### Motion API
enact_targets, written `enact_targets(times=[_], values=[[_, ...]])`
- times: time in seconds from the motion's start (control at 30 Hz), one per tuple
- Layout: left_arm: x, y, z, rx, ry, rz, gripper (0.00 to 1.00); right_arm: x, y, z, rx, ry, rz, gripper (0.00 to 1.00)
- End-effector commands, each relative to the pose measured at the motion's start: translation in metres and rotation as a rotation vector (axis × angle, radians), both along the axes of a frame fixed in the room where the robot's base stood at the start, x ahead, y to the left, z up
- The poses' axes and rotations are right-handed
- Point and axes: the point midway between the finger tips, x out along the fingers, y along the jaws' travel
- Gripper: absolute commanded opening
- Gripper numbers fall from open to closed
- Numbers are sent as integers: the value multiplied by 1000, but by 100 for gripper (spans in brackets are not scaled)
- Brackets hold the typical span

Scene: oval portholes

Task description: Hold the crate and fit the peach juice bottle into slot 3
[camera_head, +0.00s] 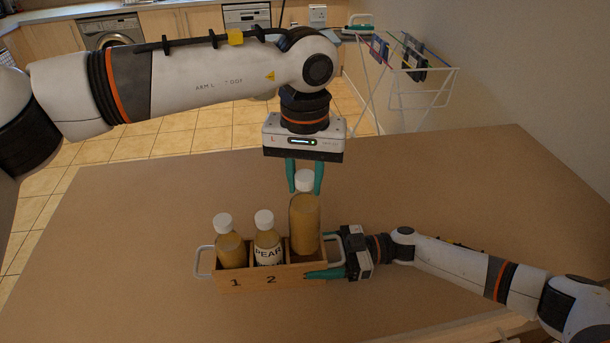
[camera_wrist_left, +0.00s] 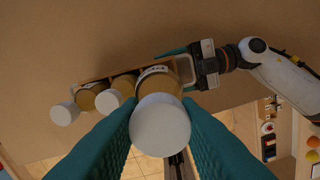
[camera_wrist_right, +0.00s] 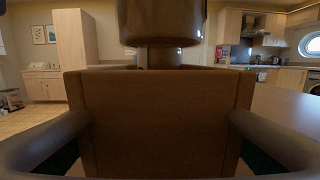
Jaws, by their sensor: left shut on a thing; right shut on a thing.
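The wooden crate (camera_head: 262,280) stands on the table with slots marked 1 and 2; the mark at its right end is hidden. One bottle (camera_head: 230,250) sits in slot 1 and a bottle labelled PEAR (camera_head: 267,250) in slot 2. My left gripper (camera_head: 305,180) is shut on a yellow-orange bottle (camera_head: 305,222) with a white cap (camera_wrist_left: 160,125). It holds this bottle upright over the right-end slot; its label is turned from the head camera. In the right wrist view the held bottle (camera_wrist_right: 163,20) has its base above the crate's end wall (camera_wrist_right: 160,120). My right gripper (camera_head: 329,268) is shut on the crate's right handle.
The crate's left handle (camera_head: 203,262) is free. The brown table (camera_head: 450,190) is clear around the crate. A drying rack (camera_head: 405,85) and a washing machine (camera_head: 110,30) stand beyond the table.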

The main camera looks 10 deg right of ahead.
Motion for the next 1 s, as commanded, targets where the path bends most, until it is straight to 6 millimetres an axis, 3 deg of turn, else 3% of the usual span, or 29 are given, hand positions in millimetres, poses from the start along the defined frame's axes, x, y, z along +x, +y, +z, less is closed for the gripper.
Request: enact_targets(times=[1.0], values=[[0, -1, -16, -1, -1, 0, 0, 0, 0, 0, -1, 0, -2, 36]])
